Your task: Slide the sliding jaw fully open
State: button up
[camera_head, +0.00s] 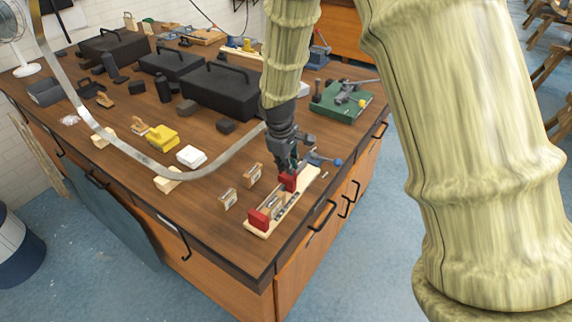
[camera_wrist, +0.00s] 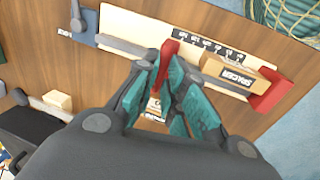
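The wooden jig (camera_head: 262,231) lies near the table's front corner. It has a red end jaw (camera_head: 260,218) at its near end, also in the wrist view (camera_wrist: 271,92), and a red sliding jaw (camera_head: 288,182) farther along. A block marked "SPACER" (camera_wrist: 236,71) lies between the jaws, apart from the sliding jaw. My gripper (camera_head: 287,171) is over the sliding jaw. In the wrist view its teal-padded fingers (camera_wrist: 164,70) stand close on both sides of the red sliding jaw (camera_wrist: 170,48) and appear to pinch it. The fingers hide its lower part.
A printed scale (camera_wrist: 208,46) runs beside the jaws. A blue-ended handle (camera_head: 337,162) sticks out past the jig's far end. A green-based tool (camera_head: 343,101) is behind; black cases (camera_head: 220,91) stand farther back.

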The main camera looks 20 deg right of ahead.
jog(key=o, duration=0.3)
notch_tip(320, 180, up, 12)
jog(key=s+a, duration=0.1)
jog(key=a, duration=0.1)
jog(key=shift+s, duration=0.2)
dwell(0.4)
jog(key=shift+d+f, duration=0.1)
jog(key=shift+f, duration=0.05)
